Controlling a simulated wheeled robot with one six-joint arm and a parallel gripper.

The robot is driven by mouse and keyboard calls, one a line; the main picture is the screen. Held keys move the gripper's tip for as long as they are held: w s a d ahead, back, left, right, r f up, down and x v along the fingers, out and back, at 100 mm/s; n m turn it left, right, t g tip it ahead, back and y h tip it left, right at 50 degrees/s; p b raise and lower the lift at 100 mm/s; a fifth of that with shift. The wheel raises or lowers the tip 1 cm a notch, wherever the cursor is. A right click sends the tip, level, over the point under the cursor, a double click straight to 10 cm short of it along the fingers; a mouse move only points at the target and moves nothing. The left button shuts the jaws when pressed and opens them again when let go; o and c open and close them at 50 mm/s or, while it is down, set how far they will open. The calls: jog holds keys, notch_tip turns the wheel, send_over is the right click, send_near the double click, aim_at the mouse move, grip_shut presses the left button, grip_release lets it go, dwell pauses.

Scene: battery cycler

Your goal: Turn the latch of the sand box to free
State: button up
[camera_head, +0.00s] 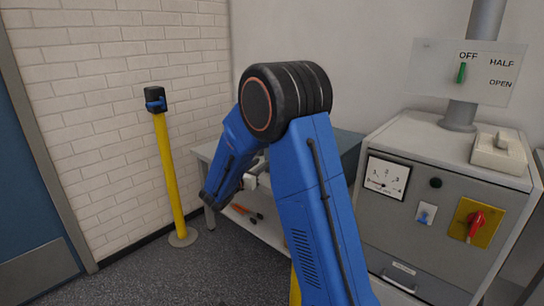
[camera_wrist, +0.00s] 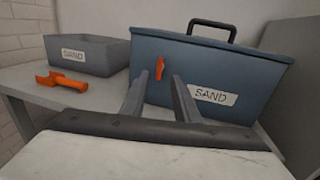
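The sand box (camera_wrist: 225,62) is a blue-grey box with a black carry handle on top and a white SAND label. Its orange latch (camera_wrist: 160,68) stands roughly upright on the front face, left of the label. In the wrist view my gripper (camera_wrist: 158,79) is open and empty, with its two fingers pointing at the box front. The latch shows just beyond and between the fingertips; I cannot tell the remaining gap. In the head view my blue arm covers most of the box; only a part (camera_head: 347,143) shows behind it.
A smaller open grey bin (camera_wrist: 88,54), also labelled SAND, and an orange scoop (camera_wrist: 62,82) are on the table (camera_wrist: 20,78), left of the box. A grey cabinet (camera_head: 440,220) with a red switch (camera_head: 476,223) stands right. A yellow post (camera_head: 170,170) stands left.

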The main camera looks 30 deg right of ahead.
jog(key=x, duration=1)
jog(key=shift+r, duration=0.1)
grip_shut()
